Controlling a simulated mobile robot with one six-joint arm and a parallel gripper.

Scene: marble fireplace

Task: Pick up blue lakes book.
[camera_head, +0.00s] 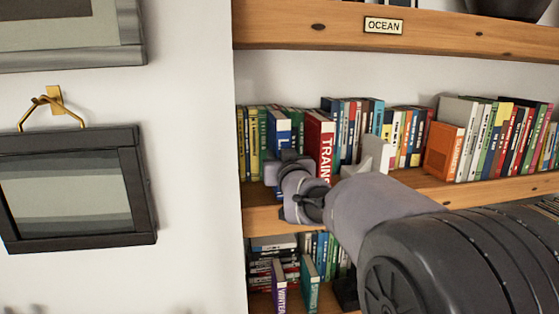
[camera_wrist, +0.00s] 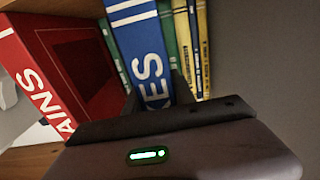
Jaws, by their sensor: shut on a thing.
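The blue lakes book (camera_head: 279,130) stands upright on the middle shelf, left of the red TRAINS book (camera_head: 319,140). In the wrist view the lakes book (camera_wrist: 137,35) shows its blue spine with white letters ending in "KES". My gripper (camera_head: 285,162) is at the front of this book, low on the spine. In the wrist view my gripper (camera_wrist: 156,98) has a dark finger on each side of the spine and is shut on it. The lower spine is hidden behind my gripper. The red TRAINS book (camera_wrist: 65,75) stands just left in the wrist view.
Yellow and green books (camera_head: 252,140) stand beside the lakes book, near the white wall. The upper shelf board (camera_head: 300,25), labelled OCEAN, runs above. An orange book (camera_head: 440,150) and several others stand right. A framed picture (camera_head: 70,190) hangs left. More books (camera_head: 310,280) sit below.

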